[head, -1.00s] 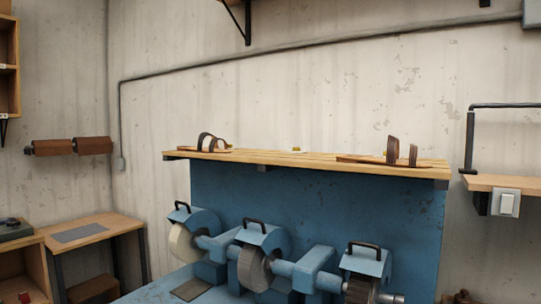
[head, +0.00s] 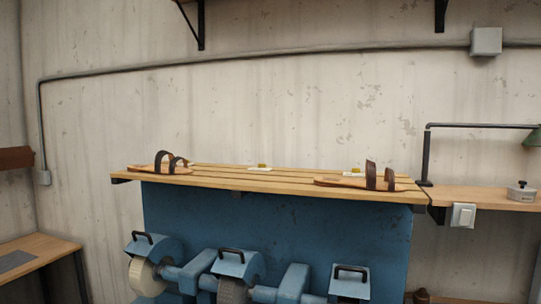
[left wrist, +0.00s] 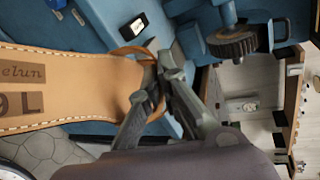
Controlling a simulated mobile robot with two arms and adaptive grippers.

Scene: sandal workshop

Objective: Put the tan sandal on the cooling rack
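The tan sandal (left wrist: 85,88) fills the left part of the left wrist view, its stamped insole facing the camera. My left gripper (left wrist: 157,72) is closed on the sandal's tan strap at one end of the sole. The fingers partly hide the gripped spot. A slatted wooden rack (head: 270,182) tops the blue panel in the head view. It bears a sandal with dark straps at its left end (head: 152,168) and another at its right end (head: 345,182). The middle of the rack has free slats between them. My right gripper is in neither view.
Two small pale tags with yellowish tops (head: 260,167) lie along the rack's back edge. Blue grinding machines (head: 237,265) stand below its front. A wooden shelf (head: 475,197) with a lamp arm (head: 427,155) adjoins on the right. A grinding wheel (left wrist: 233,43) shows in the left wrist view.

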